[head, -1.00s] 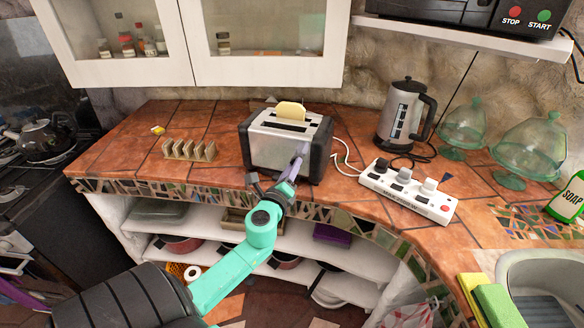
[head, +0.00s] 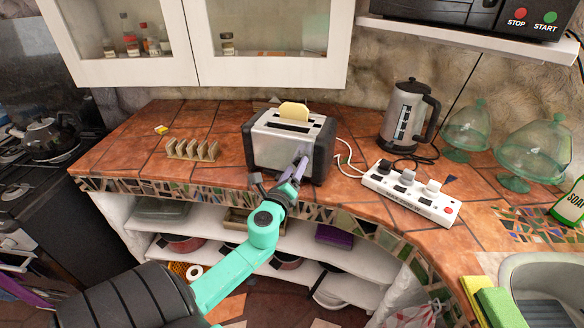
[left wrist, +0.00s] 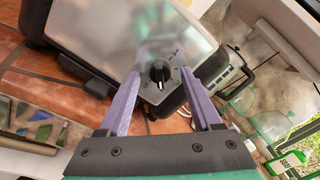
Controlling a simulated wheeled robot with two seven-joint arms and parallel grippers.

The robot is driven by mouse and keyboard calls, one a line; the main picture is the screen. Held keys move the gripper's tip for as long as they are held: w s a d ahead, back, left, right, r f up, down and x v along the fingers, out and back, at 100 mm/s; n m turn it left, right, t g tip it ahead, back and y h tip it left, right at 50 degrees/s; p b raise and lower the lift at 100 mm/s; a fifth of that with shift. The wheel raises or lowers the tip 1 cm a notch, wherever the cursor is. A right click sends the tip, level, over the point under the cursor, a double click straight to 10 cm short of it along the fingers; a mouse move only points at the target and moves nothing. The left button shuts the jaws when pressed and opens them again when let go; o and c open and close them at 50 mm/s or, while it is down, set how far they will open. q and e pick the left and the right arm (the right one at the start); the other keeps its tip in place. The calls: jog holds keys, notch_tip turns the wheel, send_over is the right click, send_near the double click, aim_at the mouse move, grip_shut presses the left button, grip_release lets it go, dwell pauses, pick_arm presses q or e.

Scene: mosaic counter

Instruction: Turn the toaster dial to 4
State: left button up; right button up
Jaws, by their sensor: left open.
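The silver and black toaster (head: 275,143) stands on the tiled counter with a slice of bread (head: 293,111) poking out of its top. In the left wrist view, its black dial (left wrist: 159,72) sits low on the silver face, with a pale pointer mark and small markings around it that are too small to read. My left gripper (head: 302,163) is in front of the toaster's lower right face. In the wrist view its purple fingers (left wrist: 166,103) are open on either side of the dial, apart from it. The dial is hidden by the fingers in the head view. My right gripper is not in view.
A toast rack (head: 192,150) stands left of the toaster. A white power strip (head: 411,195) with plugs lies to the right, before the kettle (head: 404,115) and glass domes (head: 466,127). White cabinets (head: 262,69) hang above. The counter left of the toaster is mostly clear.

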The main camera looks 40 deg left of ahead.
pick_arm(q)
jog(key=b+v, duration=0.4)
jog(key=v, duration=1)
jog(key=shift+s+b, duration=0.2)
jog(key=shift+b, duration=0.2)
